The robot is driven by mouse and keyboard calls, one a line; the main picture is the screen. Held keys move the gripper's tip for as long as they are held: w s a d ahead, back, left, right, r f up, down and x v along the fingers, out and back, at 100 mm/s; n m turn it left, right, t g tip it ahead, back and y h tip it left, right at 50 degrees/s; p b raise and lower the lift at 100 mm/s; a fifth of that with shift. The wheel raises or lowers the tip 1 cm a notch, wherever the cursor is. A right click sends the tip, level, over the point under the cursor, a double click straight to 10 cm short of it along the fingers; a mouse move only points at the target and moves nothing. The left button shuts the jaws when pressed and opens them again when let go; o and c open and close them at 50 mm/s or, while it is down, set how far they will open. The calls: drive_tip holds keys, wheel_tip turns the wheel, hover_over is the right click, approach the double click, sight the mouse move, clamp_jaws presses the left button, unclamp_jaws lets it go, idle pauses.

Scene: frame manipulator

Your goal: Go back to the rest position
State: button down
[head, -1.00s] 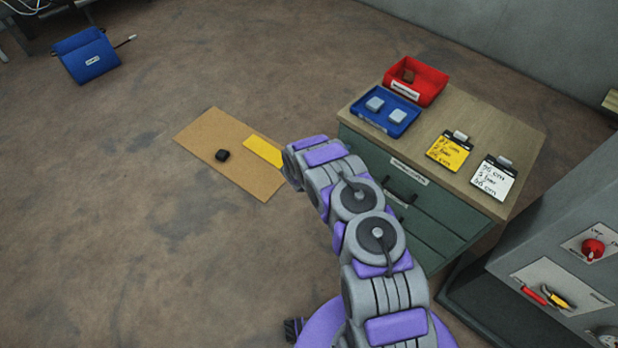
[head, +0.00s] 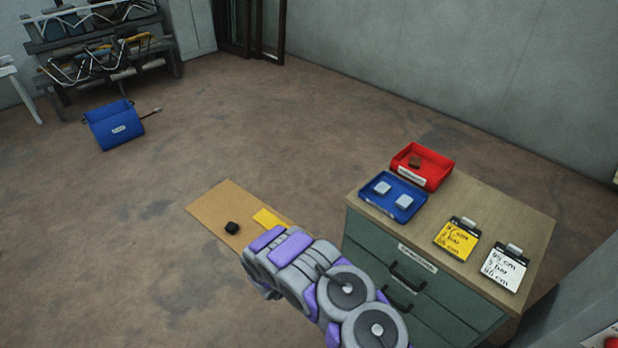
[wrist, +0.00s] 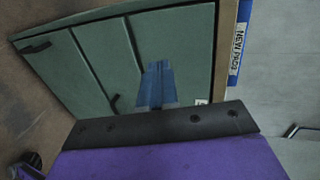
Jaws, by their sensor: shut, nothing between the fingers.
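My gripper (wrist: 157,85) shows in the wrist view as blue fingers held together, with nothing between them. Behind it is the green front of the drawer cabinet (wrist: 80,75), which appears turned on its side in that view. In the head view my purple and grey arm folds across the bottom middle, left of the cabinet (head: 365,240). My fingers cannot be made out in the head view.
A blue tray (head: 388,209) with two pale blocks and a red tray (head: 432,183) stand on the cabinet, beside yellow (head: 456,241) and white cards (head: 502,270). A brown board (head: 215,205) bearing a black piece (head: 232,228) and a blue box (head: 115,128) lie on open floor.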

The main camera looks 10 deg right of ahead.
drive_tip(key=s+d+r+m+g+h, duration=0.2)
drive_tip(key=d+r+m, duration=0.35)
drive_tip(key=r, duration=0.35)
drive_tip(key=s+d+r+m+g+h, duration=0.25)
drive_tip(key=d+r+m, duration=0.3)
drive_tip(key=r, duration=0.35)
drive_tip(key=s+d+r+m+g+y, duration=0.2)
drive_tip(key=s+d+r+m+g, duration=0.35)
drive_tip(key=s+r+m, duration=0.5)
drive_tip(key=s+a+r+m+g+y, duration=0.1)
drive_tip(key=s+r+m+g+y, duration=0.15)
drive_tip(key=s+r+m, duration=0.5)
drive_tip(key=s+a+r+m+t+y, duration=0.1)
drive_tip(key=s+a+m+y, duration=0.4)
drive_tip(key=s, duration=0.6)
drive_tip(key=s+a+r+m+y, duration=0.1)
drive_tip(key=s+a+m+y, duration=0.5)
drive_tip(key=s+a+m, duration=0.3)
drive_tip(key=s+a, duration=0.2)
drive_tip(key=shift+s+a+m+t, duration=0.35)
drive_tip(key=shift+s+m, duration=0.05)
